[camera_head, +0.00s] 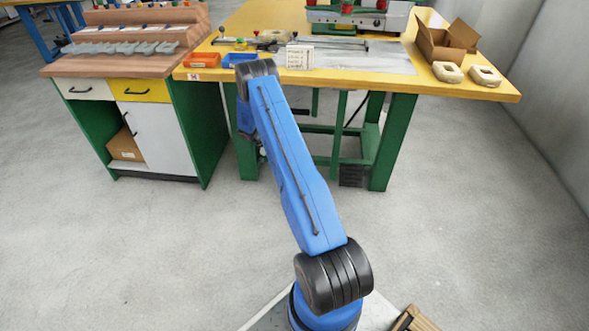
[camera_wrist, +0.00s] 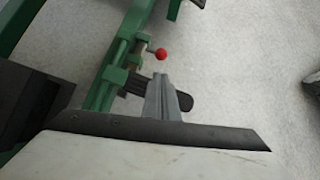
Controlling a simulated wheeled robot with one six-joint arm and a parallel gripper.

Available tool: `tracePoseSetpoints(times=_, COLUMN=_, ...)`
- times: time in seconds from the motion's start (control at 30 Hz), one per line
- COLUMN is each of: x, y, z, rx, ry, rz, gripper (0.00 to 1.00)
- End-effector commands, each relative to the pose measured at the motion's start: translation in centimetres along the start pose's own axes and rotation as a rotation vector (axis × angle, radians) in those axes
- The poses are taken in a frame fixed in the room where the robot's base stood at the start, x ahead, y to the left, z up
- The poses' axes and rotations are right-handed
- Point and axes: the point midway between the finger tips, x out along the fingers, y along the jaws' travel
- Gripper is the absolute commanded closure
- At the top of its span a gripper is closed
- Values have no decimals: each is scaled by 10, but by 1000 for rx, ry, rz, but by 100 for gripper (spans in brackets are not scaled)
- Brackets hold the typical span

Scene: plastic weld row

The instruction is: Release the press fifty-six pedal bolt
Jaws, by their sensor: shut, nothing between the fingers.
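In the wrist view a red ball knob (camera_wrist: 161,54) sits on the end of a short dark bolt handle, which comes out of a green bracket (camera_wrist: 118,65) on the green frame. My gripper (camera_wrist: 161,80) is shut and empty, its grey fingers pointing towards the knob, apart from it in the picture. How far off in depth I cannot tell. A dark ribbed pedal (camera_wrist: 135,86) shows beside and partly behind the fingers. In the head view a dark pedal (camera_head: 352,176) hangs low under the yellow table, and my arm hides my gripper.
The yellow table (camera_head: 455,88) with green legs (camera_head: 392,140) carries a press (camera_head: 360,18), an orange bin (camera_head: 201,60), a blue bin (camera_head: 238,60) and an open cardboard box (camera_head: 445,40). A cabinet (camera_head: 160,135) stands left. The grey floor right of the table is clear.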

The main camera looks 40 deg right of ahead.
Motion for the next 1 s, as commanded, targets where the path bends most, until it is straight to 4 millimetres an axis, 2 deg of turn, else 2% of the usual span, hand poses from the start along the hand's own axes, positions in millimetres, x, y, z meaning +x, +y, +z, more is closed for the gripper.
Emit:
tracePoseSetpoints(times=0.27, x=10, y=0, z=0, rx=1, ry=0, rz=-2, gripper=100)
tracePoseSetpoints(times=0.47, x=33, y=-1, z=0, rx=0, ry=-1, rz=-2, gripper=100)
tracePoseSetpoints(times=0.8, x=87, y=0, z=0, rx=1, ry=0, rz=-2, gripper=100)
tracePoseSetpoints(times=1.0, x=100, y=0, z=0, rx=0, ry=0, rz=0, gripper=100)
